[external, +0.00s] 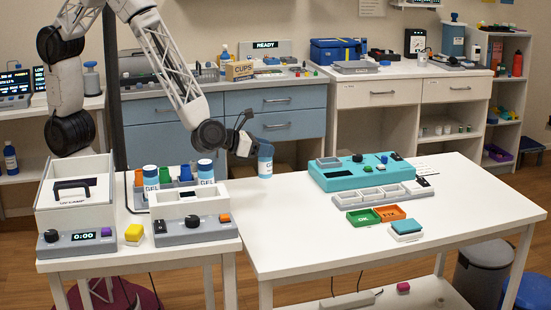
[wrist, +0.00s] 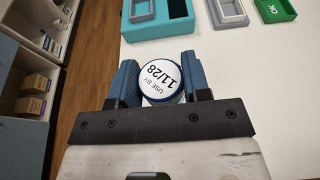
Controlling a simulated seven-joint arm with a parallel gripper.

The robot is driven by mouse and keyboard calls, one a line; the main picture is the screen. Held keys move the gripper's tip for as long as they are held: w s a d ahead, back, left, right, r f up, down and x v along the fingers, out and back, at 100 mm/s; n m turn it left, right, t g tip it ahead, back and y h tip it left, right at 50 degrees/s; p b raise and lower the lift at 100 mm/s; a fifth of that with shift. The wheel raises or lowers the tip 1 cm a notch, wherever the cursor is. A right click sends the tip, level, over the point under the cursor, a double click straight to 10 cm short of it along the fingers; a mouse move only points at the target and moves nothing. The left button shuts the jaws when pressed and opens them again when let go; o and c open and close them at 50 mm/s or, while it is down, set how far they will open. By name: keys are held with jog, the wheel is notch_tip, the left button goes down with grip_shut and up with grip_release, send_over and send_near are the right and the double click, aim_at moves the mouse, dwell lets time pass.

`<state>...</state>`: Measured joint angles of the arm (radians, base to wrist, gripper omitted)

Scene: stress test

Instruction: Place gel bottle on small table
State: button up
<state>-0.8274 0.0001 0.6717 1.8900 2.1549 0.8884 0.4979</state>
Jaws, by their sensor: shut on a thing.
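In the wrist view the bottle's round white lid (wrist: 160,80), printed "USE BY 11/28", sits between the two blue fingers. The table's left edge passes close by there. I cannot tell whether the bottle's base touches the tabletop.
A teal device (external: 335,180) with grey trays, a green OK tray (external: 363,217) and an orange tray (external: 390,212) occupy the table's right half. Its left half is clear. The left table holds a white box (external: 75,205) and grey devices. A gap separates the tables.

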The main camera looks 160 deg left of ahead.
jog(key=shift+w+a, duration=0.1)
dwell(0.3)
jog(key=w+a+f, duration=0.1)
jog(key=w+a, duration=0.8)
jog(key=a, duration=0.4)
jog(key=shift+f, duration=0.3)
jog(key=shift+f, duration=1.7)
jog(key=shift+f, duration=0.2)
jog(key=o, duration=1.1)
jog(key=shift+d, duration=0.1)
jog(key=shift+c, duration=0.2)
jog(key=shift+r, duration=0.2)
